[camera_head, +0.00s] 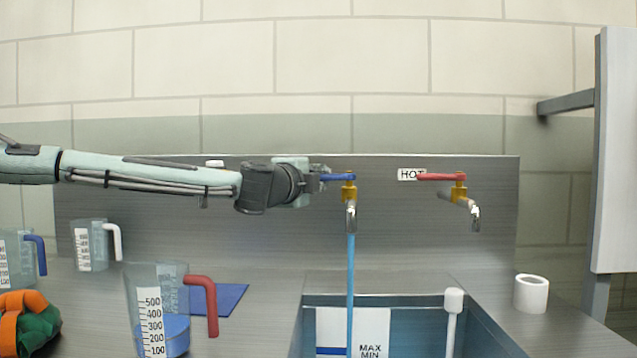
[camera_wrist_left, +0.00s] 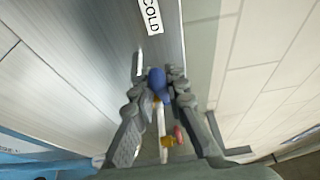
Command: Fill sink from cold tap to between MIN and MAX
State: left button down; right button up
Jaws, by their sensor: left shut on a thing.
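My left gripper (camera_head: 317,180) is shut on the blue lever (camera_head: 338,177) of the cold tap (camera_head: 350,200). In the left wrist view the blue lever (camera_wrist_left: 157,84) sits between the fingers, below a COLD label (camera_wrist_left: 151,15). A blue stream of water (camera_head: 350,270) falls from the spout into the sink (camera_head: 420,299). A white card with MAX and MIN (camera_head: 335,325) is on the sink's inner wall, with a blue line at its lower left. The sink's bottom is cut off, and I cannot tell the water level. My right gripper is not in view.
The hot tap (camera_head: 459,190) has a red lever. A white-headed rod (camera_head: 453,301) stands in the sink. Measuring jugs, one with a red handle (camera_head: 203,285), stand at left beside a blue mat (camera_head: 232,297). A white roll (camera_head: 531,293) stands at right.

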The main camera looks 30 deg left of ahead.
pick_arm(q)
jog(key=c, duration=1.5)
grip_release()
jog(key=shift+c, duration=0.2)
jog(key=shift+s, duration=0.1)
jog(key=s+d, duration=0.2)
jog(key=s, duration=0.9)
jog(key=shift+s+d, duration=0.15)
jog(key=shift+s, duration=0.15)
